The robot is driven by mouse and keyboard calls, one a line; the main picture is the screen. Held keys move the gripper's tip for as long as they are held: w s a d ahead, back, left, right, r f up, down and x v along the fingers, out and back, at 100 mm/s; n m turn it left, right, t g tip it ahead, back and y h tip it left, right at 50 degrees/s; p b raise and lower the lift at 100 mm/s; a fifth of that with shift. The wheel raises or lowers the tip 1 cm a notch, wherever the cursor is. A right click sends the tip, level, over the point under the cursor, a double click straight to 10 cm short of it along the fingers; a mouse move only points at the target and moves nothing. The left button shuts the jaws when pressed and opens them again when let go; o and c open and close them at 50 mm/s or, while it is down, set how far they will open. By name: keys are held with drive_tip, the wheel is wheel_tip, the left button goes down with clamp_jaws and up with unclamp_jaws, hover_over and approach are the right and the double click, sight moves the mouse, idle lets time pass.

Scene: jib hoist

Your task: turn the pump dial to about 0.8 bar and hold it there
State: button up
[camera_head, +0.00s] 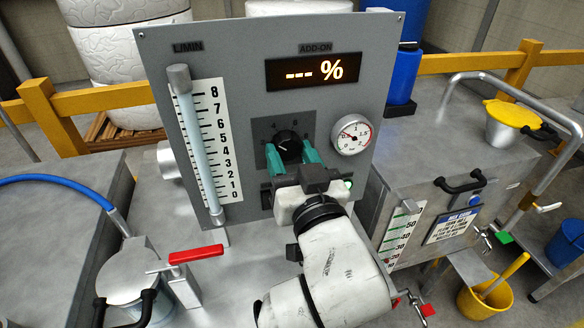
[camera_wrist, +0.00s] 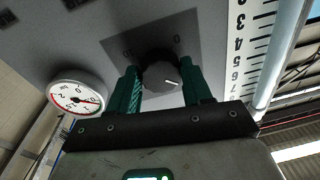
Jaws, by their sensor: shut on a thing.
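The pump dial is a black round knob (camera_head: 289,139) with a white pointer mark, on a dark square plate in the grey control panel (camera_head: 228,52). My gripper (camera_head: 288,150) has its green fingers on either side of the knob and is shut on it. The wrist view shows the knob (camera_wrist: 161,77) between both fingers, its white mark toward the lower right. A round pressure gauge (camera_head: 352,135) sits right of the knob. The gauge (camera_wrist: 77,96) appears turned in the wrist view. Its needle is too small to read surely.
The display (camera_head: 313,71) reads "--- %". A flow tube (camera_head: 196,150) with a scale stands left of the knob. A red lever (camera_head: 196,254) is at the lower left. A metal tank (camera_head: 455,150) stands at the right.

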drive_tip(key=m+b, duration=0.3)
drive_tip(key=m, duration=0.2)
drive_tip(key=shift+a+f+h, duration=0.1)
drive_tip(key=shift+h, duration=0.2)
idle(0.4)
drive_tip(key=o, duration=1)
drive_tip(key=shift+o, duration=0.2)
drive_tip(key=b+v, duration=0.1)
drive_tip(key=v, duration=0.9)
drive_tip(key=shift+s, duration=0.4)
drive_tip(key=shift+f, duration=0.15)
